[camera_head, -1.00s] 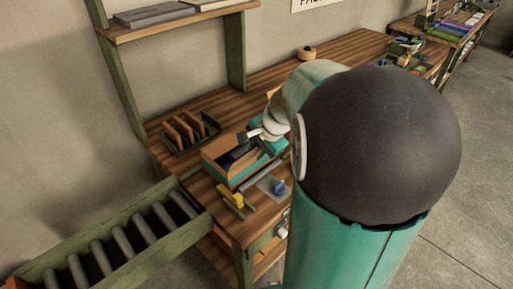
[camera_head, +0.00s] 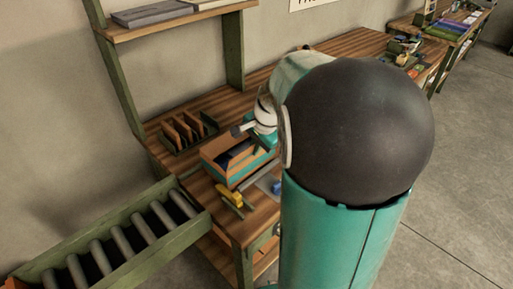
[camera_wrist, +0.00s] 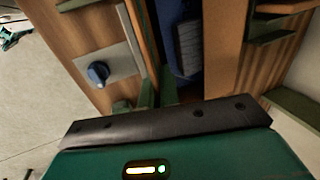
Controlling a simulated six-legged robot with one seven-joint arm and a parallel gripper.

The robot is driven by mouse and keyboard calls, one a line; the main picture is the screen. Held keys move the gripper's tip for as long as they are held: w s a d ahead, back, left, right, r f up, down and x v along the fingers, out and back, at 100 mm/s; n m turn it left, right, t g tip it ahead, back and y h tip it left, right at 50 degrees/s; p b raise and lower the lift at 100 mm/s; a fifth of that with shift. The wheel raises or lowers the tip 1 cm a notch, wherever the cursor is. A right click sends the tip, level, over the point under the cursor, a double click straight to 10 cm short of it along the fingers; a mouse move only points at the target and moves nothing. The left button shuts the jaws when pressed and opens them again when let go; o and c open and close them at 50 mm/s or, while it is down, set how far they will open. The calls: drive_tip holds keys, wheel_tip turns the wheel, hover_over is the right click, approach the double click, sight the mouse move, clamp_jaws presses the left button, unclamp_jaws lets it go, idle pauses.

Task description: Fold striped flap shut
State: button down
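An open box (camera_head: 222,170) with orange-brown walls and a teal lower band stands on the workbench, with dark blue contents inside. In the wrist view its dark blue contents (camera_wrist: 183,45) show between brown walls. I cannot make out stripes on any flap in either view. My gripper (camera_head: 240,129) is above the far side of the box, apart from the contents as far as I can see. In the wrist view a dark bar with holes crosses the bottom, and the fingertips are not clear. My arm hides the right side of the box.
A grey plate with a blue knob (camera_wrist: 97,72) lies in front of the box. A yellow tool (camera_head: 231,195) lies near the bench's front edge. A slotted rack (camera_head: 186,130) stands behind left. A roller conveyor (camera_head: 120,240) adjoins the left.

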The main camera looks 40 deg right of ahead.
drive_tip(key=g, duration=0.1)
drive_tip(key=w+g, duration=0.1)
drive_tip(key=g, duration=0.1)
drive_tip(key=shift+w+a+h, duration=0.1)
drive_tip(key=shift+w+h, duration=0.1)
drive_tip(key=shift+h, duration=0.1)
drive_tip(key=shift+w+a+f+g+h, duration=0.1)
drive_tip(key=shift+w+f+g+h, duration=0.25)
drive_tip(key=shift+g, duration=1.45)
drive_tip(key=shift+w+a+f+g+h, duration=0.1)
drive_tip(key=shift+w+g, duration=0.5)
drive_tip(key=shift+g, duration=1.2)
drive_tip(key=shift+w+f+g+h, duration=0.25)
drive_tip(key=shift+w+g, duration=0.2)
drive_tip(key=shift+g, duration=1.35)
